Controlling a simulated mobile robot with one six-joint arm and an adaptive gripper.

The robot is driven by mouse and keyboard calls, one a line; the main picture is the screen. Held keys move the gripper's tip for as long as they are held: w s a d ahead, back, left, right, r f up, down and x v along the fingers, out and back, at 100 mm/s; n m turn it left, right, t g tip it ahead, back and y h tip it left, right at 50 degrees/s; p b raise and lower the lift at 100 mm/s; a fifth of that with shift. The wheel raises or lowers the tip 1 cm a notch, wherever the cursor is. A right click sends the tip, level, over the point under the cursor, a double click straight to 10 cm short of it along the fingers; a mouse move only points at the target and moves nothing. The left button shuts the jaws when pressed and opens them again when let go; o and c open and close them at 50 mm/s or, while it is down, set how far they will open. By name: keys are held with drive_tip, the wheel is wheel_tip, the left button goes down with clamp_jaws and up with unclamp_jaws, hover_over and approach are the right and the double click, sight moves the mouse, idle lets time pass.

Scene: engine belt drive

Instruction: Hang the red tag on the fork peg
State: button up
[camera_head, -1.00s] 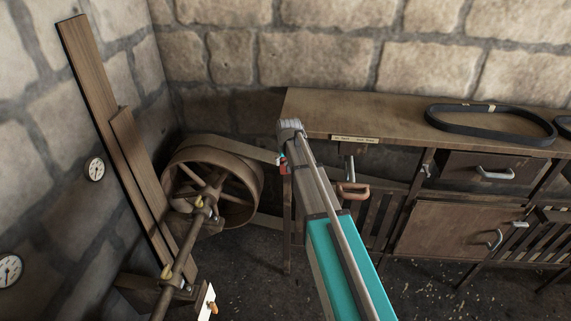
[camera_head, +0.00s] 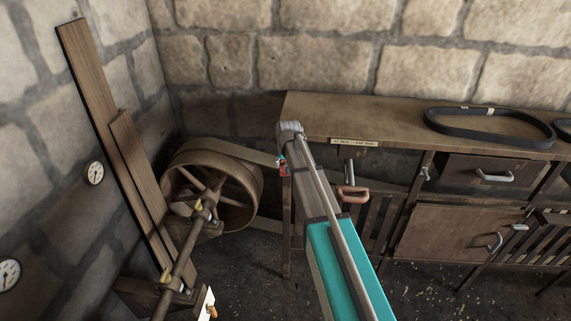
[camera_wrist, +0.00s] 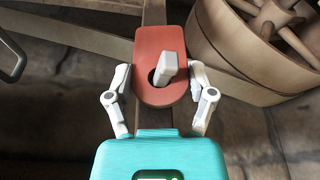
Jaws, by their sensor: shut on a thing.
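The red tag (camera_wrist: 152,96) is a flat rounded plate with a dark hole, in the middle of the wrist view. It shows as a small red spot in the head view (camera_head: 284,172). My gripper (camera_wrist: 158,75) is shut on the tag, one white finger at each side. The grey fork peg (camera_wrist: 167,68) stands at the hole and overlaps its upper right edge. It looks to come through the hole, but its depth is hard to judge. A dark bar (camera_wrist: 154,14) runs behind the tag. The peg is not clear in the head view.
A large spoked pulley (camera_head: 255,188) with a flat belt (camera_head: 240,150) is just left of my gripper. A workbench (camera_head: 310,105) with drawers and a loose black belt (camera_head: 440,130) stands to the right. Boards (camera_head: 90,85) lean at left.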

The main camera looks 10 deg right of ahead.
drive_tip(key=o, duration=0.9)
drive_tip(key=shift+c, duration=0.2)
